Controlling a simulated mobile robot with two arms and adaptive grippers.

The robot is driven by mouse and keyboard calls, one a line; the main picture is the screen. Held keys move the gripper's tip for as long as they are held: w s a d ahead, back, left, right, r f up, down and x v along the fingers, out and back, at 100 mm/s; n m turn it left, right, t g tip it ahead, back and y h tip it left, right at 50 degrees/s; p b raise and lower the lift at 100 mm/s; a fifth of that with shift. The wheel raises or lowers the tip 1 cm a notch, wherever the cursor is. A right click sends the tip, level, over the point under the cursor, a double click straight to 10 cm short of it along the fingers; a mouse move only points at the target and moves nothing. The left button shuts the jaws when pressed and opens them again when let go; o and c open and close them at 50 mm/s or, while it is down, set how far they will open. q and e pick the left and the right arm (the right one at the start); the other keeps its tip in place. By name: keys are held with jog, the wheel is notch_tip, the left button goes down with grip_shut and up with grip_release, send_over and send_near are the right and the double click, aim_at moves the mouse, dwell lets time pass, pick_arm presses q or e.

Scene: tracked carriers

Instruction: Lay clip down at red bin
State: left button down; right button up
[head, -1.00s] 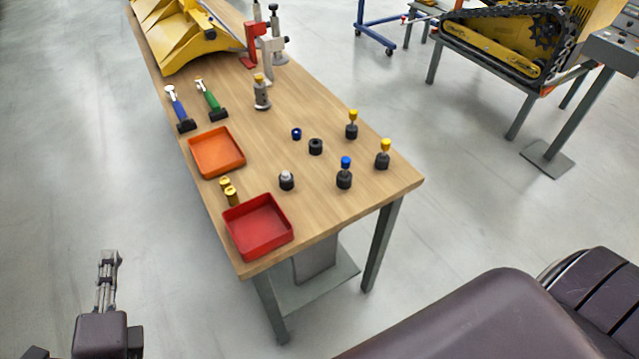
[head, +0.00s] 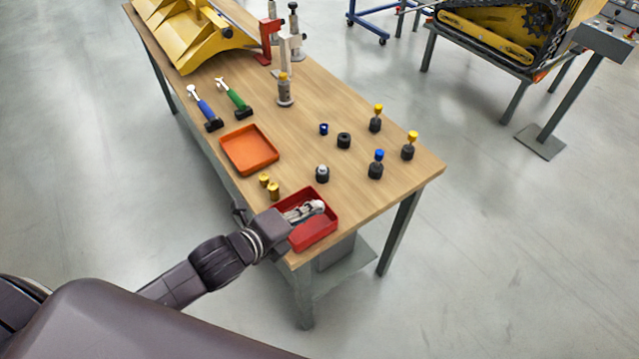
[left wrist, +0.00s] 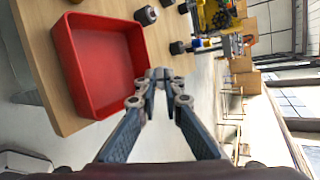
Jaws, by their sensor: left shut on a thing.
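The red bin (head: 318,241) is a shallow square tray at the near corner of the wooden bench. My left gripper (head: 316,207) is over the bin in the head view and hides part of its inside. In the left wrist view the red bin (left wrist: 97,60) lies to the left of the left gripper (left wrist: 158,78). The fingers are closed together at the tips on a small grey thing, which I take to be the clip (left wrist: 158,73). It is too small to make out its shape. My right gripper is not in view.
An orange tray (head: 249,150) and brass cylinders (head: 273,191) sit behind the red bin. Dark knobs with blue (head: 376,165) and yellow tops stand to the right. The bench's near right is clear.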

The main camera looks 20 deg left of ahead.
pick_arm(q)
jog(key=g+h+p, duration=0.1)
jog(key=w+m+g+p, duration=0.1)
jog(key=shift+w+d+g+h+p, duration=0.3)
jog(key=shift+d+g+h, duration=0.1)
jog(key=r+g+p, duration=0.1)
jog(key=w+r+m+g+p, duration=0.1)
jog(key=shift+w+d+r+m+g+h+p, duration=0.15)
jog(key=shift+r+m+g+h+p, duration=0.05)
jog(key=shift+m+g+h+p, duration=0.15)
jog(key=shift+w+r+g, duration=0.15)
jog(key=shift+r+g, duration=0.25)
jog(key=shift+g, duration=0.05)
jog(key=shift+d, duration=0.1)
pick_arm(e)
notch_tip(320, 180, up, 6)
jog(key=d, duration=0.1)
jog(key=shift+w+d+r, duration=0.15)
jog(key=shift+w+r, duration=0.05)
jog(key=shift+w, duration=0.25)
